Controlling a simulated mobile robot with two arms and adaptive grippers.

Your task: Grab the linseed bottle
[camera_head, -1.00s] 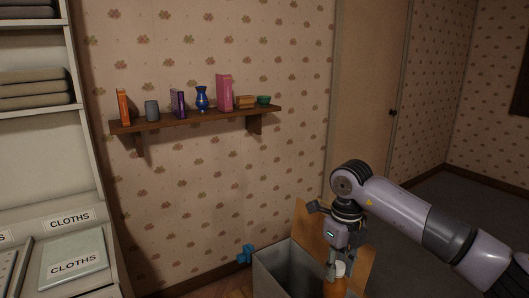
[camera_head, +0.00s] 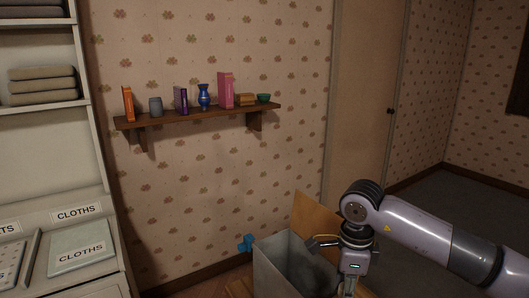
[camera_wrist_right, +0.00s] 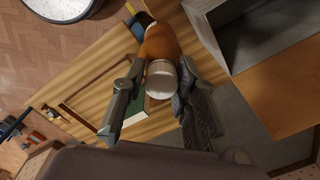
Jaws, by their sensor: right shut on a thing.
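The linseed bottle (camera_wrist_right: 160,43) has an orange-brown body and a white cap (camera_wrist_right: 162,78); I cannot read a label. In the right wrist view it sits between the two fingers of my right gripper (camera_wrist_right: 161,68), which is shut on it near the cap. In the head view the right gripper (camera_head: 348,288) points down at the bottom edge, beside a grey open box; its fingertips and the bottle are cut off there. My left gripper is not in view.
The grey box (camera_head: 268,274) stands against an upright wooden board. A wall shelf (camera_head: 200,115) holds books and vases.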

